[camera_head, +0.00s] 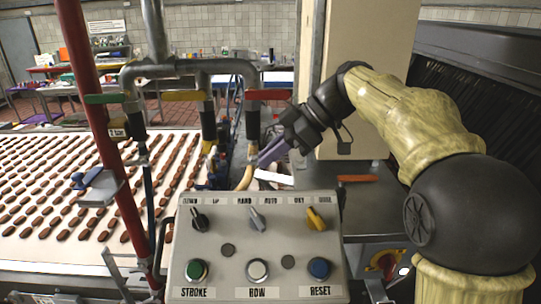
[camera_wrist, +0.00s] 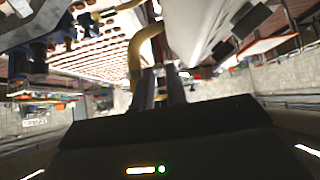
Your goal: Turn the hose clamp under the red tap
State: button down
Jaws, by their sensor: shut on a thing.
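The red tap handle (camera_head: 268,94) sits on the right branch of a grey pipe, with a black sleeve (camera_head: 253,124) below it. A tan hose (camera_head: 244,178) hangs under that sleeve; in the wrist view the hose (camera_wrist: 135,55) curves just ahead of my fingers. My gripper (camera_head: 261,160) reaches in from the right to the top of the hose under the red tap. In the wrist view its fingers (camera_wrist: 162,78) are close together, shut on the hose clamp. The clamp itself is mostly hidden by the fingers and too small to make out.
Green (camera_head: 104,98) and yellow (camera_head: 184,96) tap handles stand to the left. A control box (camera_head: 228,224) with knobs and buttons is in front, below my gripper. A red post (camera_head: 95,110) and a conveyor (camera_head: 50,252) with brown pieces lie left. A cream column (camera_head: 370,40) stands behind my arm.

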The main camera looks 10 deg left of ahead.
jog(key=shift+f+b, duration=0.3)
jog(key=shift+b, duration=0.2)
jog(key=shift+r+y, duration=0.15)
jog(key=shift+y, duration=0.15)
jog(key=c, duration=1.4)
grip_release()
jog(key=shift+w, duration=0.1)
jog(key=p+v, duration=0.1)
jog(key=v, duration=1.6)
jog(key=shift+r, duration=0.15)
